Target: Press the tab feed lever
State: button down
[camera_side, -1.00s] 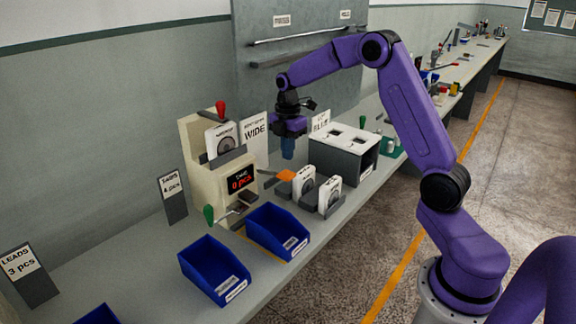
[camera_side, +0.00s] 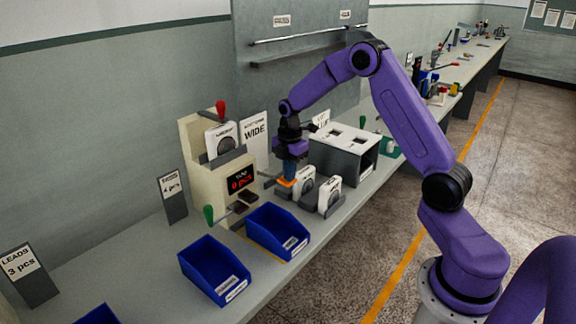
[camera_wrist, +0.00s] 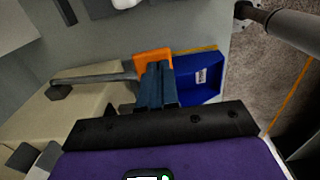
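The feed lever is a grey arm ending in an orange paddle (camera_side: 286,184), sticking out from the cream machine (camera_side: 203,155) with a red "0 pcs" display. My gripper (camera_side: 289,178) points down with its blue fingertips at the paddle, seemingly touching its top. In the wrist view the paddle (camera_wrist: 152,57) shows just beyond the fingertips (camera_wrist: 155,75), which partly cover it. The two fingers are together with nothing visible between them.
Two white spindle cards (camera_side: 329,194) in grey holders stand close right of the paddle. A blue bin (camera_side: 277,231) is in front. A grey box with a white slotted top (camera_side: 346,142) stands behind right. A green-knobbed lever (camera_side: 209,214) is at the machine's lower left.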

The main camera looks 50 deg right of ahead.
jog(key=f, duration=0.2)
jog(key=shift+s+f, duration=0.3)
jog(key=shift+s, duration=0.05)
jog(key=shift+r, duration=0.85)
notch_tip(320, 180, up, 14)
jog(key=s, duration=0.2)
dwell(0.7)
